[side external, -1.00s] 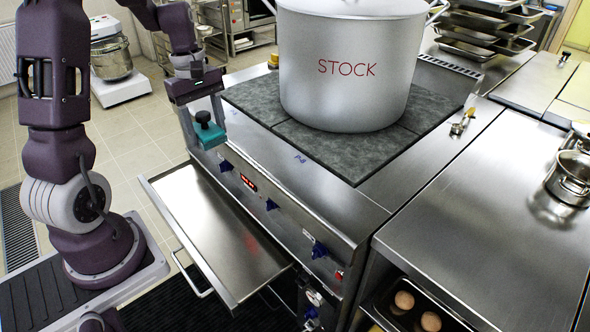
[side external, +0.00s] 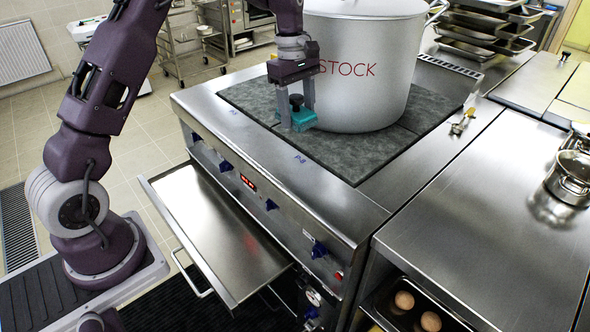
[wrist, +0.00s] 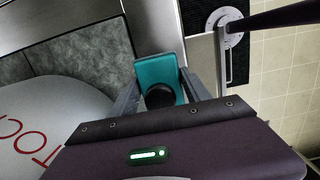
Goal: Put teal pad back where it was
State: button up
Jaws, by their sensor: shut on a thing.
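The teal pad (side external: 297,122) has a dark round knob on top. My gripper (side external: 294,108) is shut on it and holds it over the dark grey slab cooktop, in front of the stockpot's lower left side. In the wrist view the teal pad (wrist: 160,77) sits between my two fingers (wrist: 160,92), its black knob facing the camera. The large grey stockpot (side external: 362,75), marked STOCK in red, stands on the cooktop (side external: 335,155). I cannot tell whether the pad touches the slab or the pot.
A steel tray-like shelf (side external: 215,235) juts out below the stove's front knobs. A steel counter (side external: 475,200) with small pots (side external: 572,170) lies to the right. The cooktop's front part is bare. Eggs (side external: 404,300) sit in a tray below the counter.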

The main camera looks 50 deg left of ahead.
aim_at(297, 171)
notch_tip(297, 171, down, 15)
jog(key=shift+s+a, duration=0.1)
jog(key=shift+a, duration=0.05)
jog(key=shift+f, duration=0.1)
jog(key=o, duration=1.5)
jog(key=shift+c, duration=0.2)
